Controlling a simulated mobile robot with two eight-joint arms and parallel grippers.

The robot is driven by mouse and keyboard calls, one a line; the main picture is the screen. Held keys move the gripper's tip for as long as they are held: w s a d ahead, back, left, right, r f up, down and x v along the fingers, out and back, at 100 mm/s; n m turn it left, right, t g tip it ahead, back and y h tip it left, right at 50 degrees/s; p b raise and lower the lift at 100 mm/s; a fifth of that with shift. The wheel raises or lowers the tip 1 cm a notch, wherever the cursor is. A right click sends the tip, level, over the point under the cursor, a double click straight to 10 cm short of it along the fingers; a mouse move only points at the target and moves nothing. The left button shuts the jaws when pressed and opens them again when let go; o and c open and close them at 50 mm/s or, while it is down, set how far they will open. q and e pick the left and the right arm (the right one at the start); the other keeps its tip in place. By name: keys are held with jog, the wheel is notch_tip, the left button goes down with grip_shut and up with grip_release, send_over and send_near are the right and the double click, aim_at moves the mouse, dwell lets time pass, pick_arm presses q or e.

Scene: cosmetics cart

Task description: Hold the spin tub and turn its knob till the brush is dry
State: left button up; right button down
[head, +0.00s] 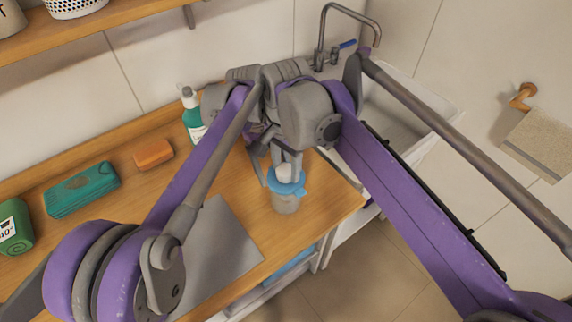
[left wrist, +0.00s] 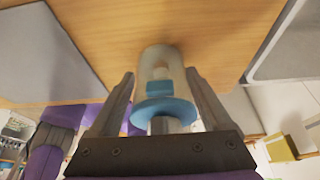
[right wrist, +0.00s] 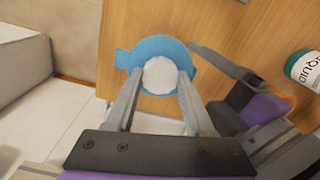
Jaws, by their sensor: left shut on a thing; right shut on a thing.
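The spin tub (head: 286,204) stands upright on the wooden counter near its front edge, with a blue lid (head: 298,188) and a white knob (head: 284,172) on top. My left gripper (left wrist: 160,76) is shut around the translucent tub wall (left wrist: 158,60), one finger on each side. My right gripper (right wrist: 161,84) comes from above and is shut on the round white knob (right wrist: 160,72), over the blue lid (right wrist: 150,46). Its fingers hide part of the lid.
A grey mat (head: 216,246) lies left of the tub. Behind are a green bottle (head: 192,118), an orange sponge (head: 153,153), a teal case (head: 82,190) and a green container (head: 14,228). A sink (head: 400,122) with a tap (head: 322,40) is at the back right.

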jog(key=shift+w, duration=0.1)
dwell(0.4)
jog(key=shift+c, duration=1.3)
grip_release()
